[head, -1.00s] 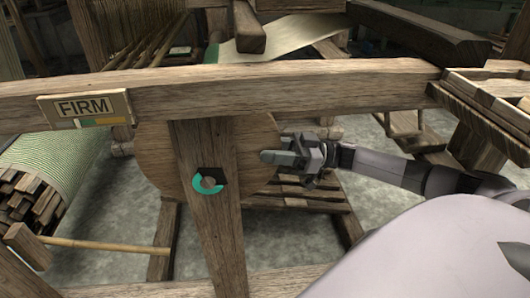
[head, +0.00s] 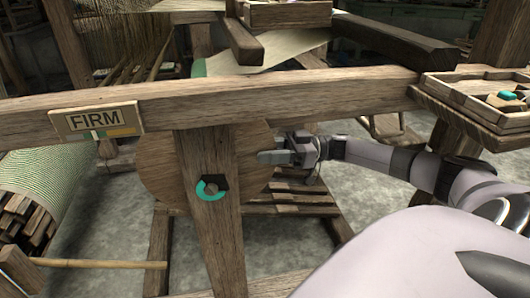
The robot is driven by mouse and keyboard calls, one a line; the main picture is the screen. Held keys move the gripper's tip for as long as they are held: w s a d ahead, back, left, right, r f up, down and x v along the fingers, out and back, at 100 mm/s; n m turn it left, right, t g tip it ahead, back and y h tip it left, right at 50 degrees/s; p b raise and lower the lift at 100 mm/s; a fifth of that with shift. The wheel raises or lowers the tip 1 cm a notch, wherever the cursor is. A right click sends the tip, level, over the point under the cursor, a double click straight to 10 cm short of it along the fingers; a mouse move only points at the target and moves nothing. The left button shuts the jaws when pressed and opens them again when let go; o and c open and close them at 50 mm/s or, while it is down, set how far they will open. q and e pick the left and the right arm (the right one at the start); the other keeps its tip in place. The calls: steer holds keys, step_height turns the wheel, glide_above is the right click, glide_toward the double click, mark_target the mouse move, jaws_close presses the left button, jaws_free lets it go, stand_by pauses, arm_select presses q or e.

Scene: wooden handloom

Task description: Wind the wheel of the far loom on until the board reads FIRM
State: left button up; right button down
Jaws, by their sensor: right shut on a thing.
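The round wooden wheel (head: 158,172) of the loom stands behind an upright post (head: 208,225). A teal ring with a dark piece (head: 211,188) sits on the post in front of the wheel. The board (head: 97,122) hangs on the front beam at the left and reads FIRM, with a green and orange strip below the word. My right gripper (head: 271,157) reaches in from the right and is shut on the wheel's right-hand rim. The post hides the middle of the wheel. My left gripper is not in view.
The long wooden beam (head: 300,92) runs above the wheel and my gripper. A wooden tray (head: 462,103) with a teal thing (head: 508,95) in it is at the right. A cloth roll (head: 45,180) is at the left. Slats (head: 300,198) lie low behind the wheel.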

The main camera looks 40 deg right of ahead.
steer(key=c, duration=0.7)
jaws_free()
steer(key=shift+f, duration=0.1)
